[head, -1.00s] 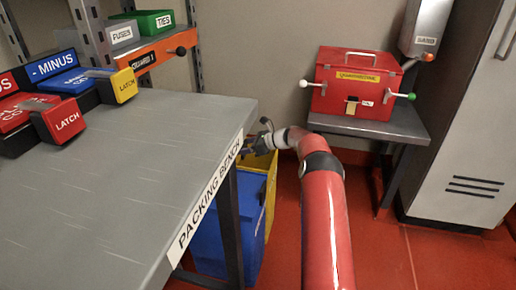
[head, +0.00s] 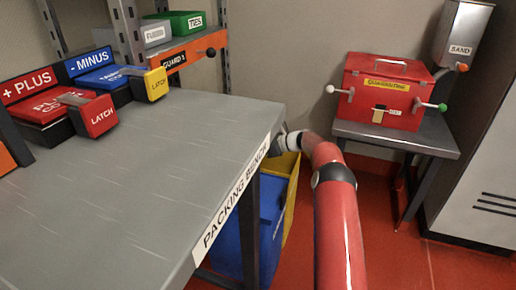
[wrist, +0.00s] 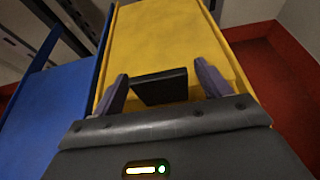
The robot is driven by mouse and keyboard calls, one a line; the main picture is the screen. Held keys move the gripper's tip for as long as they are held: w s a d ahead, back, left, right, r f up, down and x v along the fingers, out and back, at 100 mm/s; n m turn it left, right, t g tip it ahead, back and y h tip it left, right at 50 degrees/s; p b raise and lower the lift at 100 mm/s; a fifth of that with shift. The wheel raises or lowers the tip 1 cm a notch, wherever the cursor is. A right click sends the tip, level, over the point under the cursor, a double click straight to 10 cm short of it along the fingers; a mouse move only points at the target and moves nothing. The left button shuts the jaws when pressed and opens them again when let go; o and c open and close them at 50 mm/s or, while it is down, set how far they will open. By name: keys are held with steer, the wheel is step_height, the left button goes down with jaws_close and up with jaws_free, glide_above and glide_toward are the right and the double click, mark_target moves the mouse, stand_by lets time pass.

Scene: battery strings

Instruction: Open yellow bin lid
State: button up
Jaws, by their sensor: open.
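The yellow bin (head: 291,168) stands on the floor past the bench's right edge, partly hidden by the blue bin and my arm. In the wrist view its flat yellow lid (wrist: 172,35) fills the middle and looks shut. A dark block-like handle (wrist: 160,86) shows on the lid's near part. My gripper (wrist: 161,75) is open, with one finger on each side of the handle and gaps visible between. I cannot tell how deep the fingers reach. In the head view the gripper is mostly hidden at the bench corner.
The blue bin (head: 240,235) stands beside the yellow one, and its blue top (wrist: 55,90) shows in the wrist view. The packing bench (head: 130,180) is close on the left. A red quarantine box (head: 385,92) sits on a small table at right. Red floor is clear at right.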

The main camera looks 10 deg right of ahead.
steer(key=shift+d, duration=0.1)
steer(key=v, duration=0.7)
steer(key=shift+s+d, duration=0.2)
steer(key=shift+s, duration=0.05)
steer(key=shift+r, duration=0.1)
